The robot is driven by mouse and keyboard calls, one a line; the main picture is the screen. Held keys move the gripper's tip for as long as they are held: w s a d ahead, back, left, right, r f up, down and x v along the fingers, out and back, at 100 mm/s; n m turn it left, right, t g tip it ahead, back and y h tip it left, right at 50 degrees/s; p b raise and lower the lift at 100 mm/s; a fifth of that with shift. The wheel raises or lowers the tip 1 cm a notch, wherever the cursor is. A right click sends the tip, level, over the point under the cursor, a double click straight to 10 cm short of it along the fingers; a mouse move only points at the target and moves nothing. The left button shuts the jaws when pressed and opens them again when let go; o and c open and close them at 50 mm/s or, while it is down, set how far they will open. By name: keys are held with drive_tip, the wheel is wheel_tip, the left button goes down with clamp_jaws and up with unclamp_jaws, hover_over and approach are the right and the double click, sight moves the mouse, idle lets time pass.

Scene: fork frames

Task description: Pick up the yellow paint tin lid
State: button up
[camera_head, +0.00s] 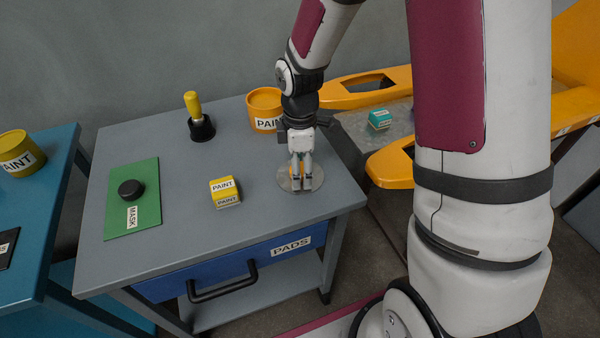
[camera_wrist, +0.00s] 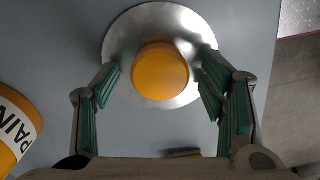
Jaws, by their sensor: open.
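A round silver metal disc (camera_head: 284,184) with an orange-yellow knob on top lies on the grey table. It looks like a tin lid, and it carries no label. In the wrist view the disc (camera_wrist: 125,38) shows with its knob (camera_wrist: 160,72) in the middle. My gripper (camera_head: 300,186) points down over it. Its fingers are open, one on each side of the knob, with gaps between; the fingers partly hide the knob in the head view. An orange-yellow tin labelled PAINT (camera_head: 264,104) stands behind; it also shows in the wrist view (camera_wrist: 22,125). A yellow tin (camera_head: 17,150) stands at far left.
A yellow block labelled PAINT (camera_head: 223,188), a yellow-handled tool (camera_head: 194,103) with a black base, and a green board (camera_head: 145,180) with a black knob share the grey table (camera_head: 255,215). A blue drawer (camera_head: 235,262) is below. A teal box (camera_head: 379,119) lies to the right.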

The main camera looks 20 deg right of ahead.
drive_tip(key=c, duration=1.2)
drive_tip(key=shift+c, duration=0.2)
drive_tip(key=shift+r, duration=0.15)
